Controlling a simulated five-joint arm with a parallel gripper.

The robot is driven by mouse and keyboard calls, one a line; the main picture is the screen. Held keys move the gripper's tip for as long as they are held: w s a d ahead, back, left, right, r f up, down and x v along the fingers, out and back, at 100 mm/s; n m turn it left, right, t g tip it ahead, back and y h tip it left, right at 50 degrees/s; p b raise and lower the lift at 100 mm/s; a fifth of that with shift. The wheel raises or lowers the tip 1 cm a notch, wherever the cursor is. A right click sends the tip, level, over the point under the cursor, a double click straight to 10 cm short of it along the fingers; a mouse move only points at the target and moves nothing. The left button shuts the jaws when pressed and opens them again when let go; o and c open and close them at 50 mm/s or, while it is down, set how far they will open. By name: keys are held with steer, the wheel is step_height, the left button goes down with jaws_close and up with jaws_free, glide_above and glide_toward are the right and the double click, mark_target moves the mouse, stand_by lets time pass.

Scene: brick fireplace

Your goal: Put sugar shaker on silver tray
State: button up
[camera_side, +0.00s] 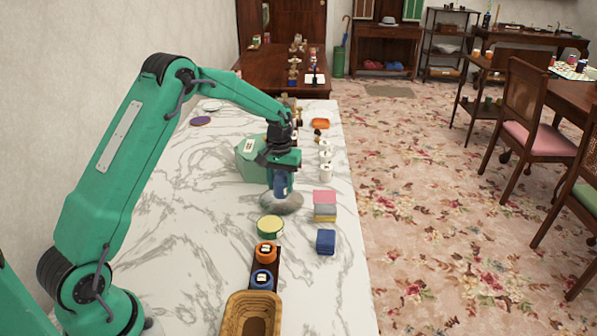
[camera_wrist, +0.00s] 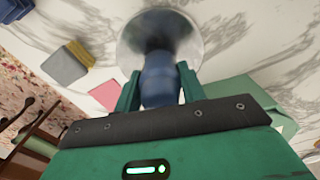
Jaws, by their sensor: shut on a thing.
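My gripper (camera_side: 281,178) is shut on a dark blue upright thing, which I take to be the sugar shaker (camera_side: 281,187). The shaker also shows between the two green fingers in the wrist view (camera_wrist: 160,82). The round silver-grey tray (camera_side: 293,206) lies on the marble top directly below it. In the wrist view the tray (camera_wrist: 129,46) shows a shiny rim beyond the shaker, with a dark reflection or shadow in its middle. The shaker's lower end is over the tray; I cannot tell whether it touches. The fingers partly hide the shaker.
A green box (camera_side: 250,163) stands close behind the tray at left. Pink, grey and yellow blocks (camera_side: 325,203) and a blue block (camera_side: 326,240) are at right. A yellow-green tin (camera_side: 270,226), an orange ring-like thing (camera_side: 266,251) and a basket (camera_side: 232,310) are nearer. White jars (camera_side: 326,172) line the right edge.

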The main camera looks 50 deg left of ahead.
mark_target(280, 173)
steer(key=shift+f, duration=0.95)
steer(key=shift+f, duration=0.1)
steer(key=o, duration=1.1)
steer(key=shift+f, duration=0.1)
steer(key=shift+c, duration=0.2)
step_height(280, 173, up, 12)
steer(key=shift+r, duration=0.2)
